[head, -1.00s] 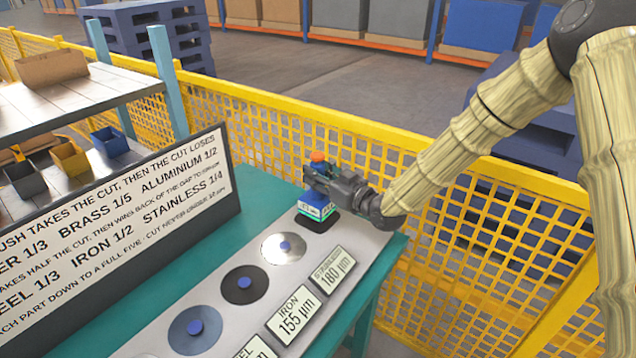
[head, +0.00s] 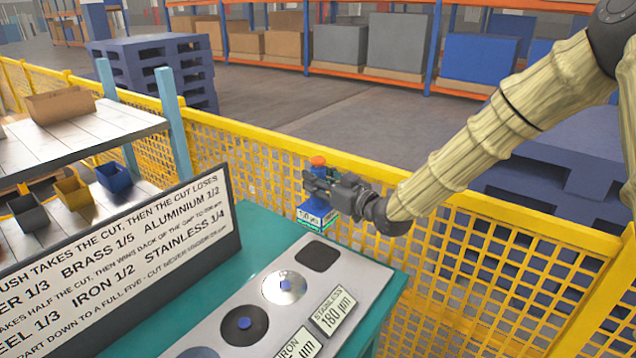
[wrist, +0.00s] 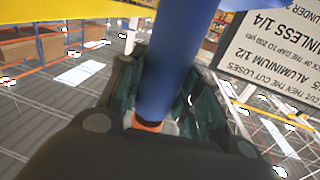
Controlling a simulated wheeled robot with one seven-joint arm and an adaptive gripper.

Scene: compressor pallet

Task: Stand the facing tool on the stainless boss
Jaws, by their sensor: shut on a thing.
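My gripper (head: 322,182) is shut on the facing tool (head: 316,214), a blue body with an orange top and a pale labelled band near its base. It holds the tool upright, raised above the dark square pad at the bench's far end. In the wrist view the tool's blue shaft (wrist: 172,70) stands between the fingers. The stainless boss (head: 284,287) is a shiny disc with a blue centre stud, nearer than the pad and beside the card reading "STAINLESS 180 µm" (head: 334,312). Nothing stands on it.
A dark iron boss (head: 244,324) lies nearer on the same grey plate (head: 362,270). A large sign board (head: 150,262) stands along the left. A yellow mesh fence (head: 450,250) runs close behind the bench. Small bins (head: 72,192) sit on the shelf at left.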

